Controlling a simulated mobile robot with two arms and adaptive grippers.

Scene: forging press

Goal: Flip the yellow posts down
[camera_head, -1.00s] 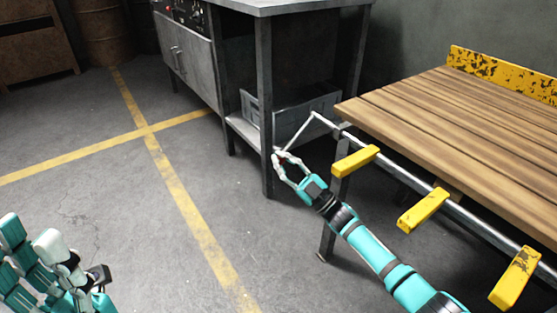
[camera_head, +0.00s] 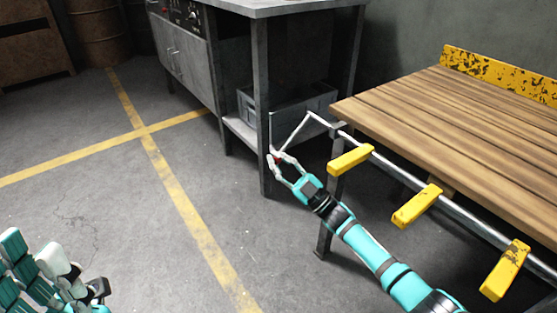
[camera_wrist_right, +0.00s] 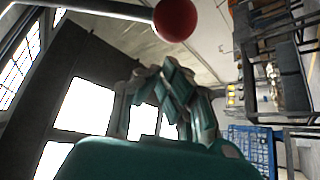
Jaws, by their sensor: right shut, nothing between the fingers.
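Three yellow posts, the near one (camera_head: 505,270), the middle one (camera_head: 417,206) and the far one (camera_head: 350,160), stick out sideways from a grey metal bar (camera_head: 478,226) along the wooden table's edge. A bent grey lever (camera_head: 292,134) rises from the bar's far end and slants down to a red ball knob, clear in the right wrist view (camera_wrist_right: 176,20). My right gripper (camera_head: 274,154) is shut and empty, its fingertips by the knob; contact is unclear. My left gripper (camera_head: 98,288) is partly visible at lower left, its jaw state unclear.
The slatted wooden table (camera_head: 450,115) has a yellow back plate (camera_head: 500,75). A grey workbench (camera_head: 262,100) with a grey crate (camera_head: 290,108) on its lower shelf stands behind my right gripper. The floor at left, with yellow lines (camera_head: 165,165), is clear.

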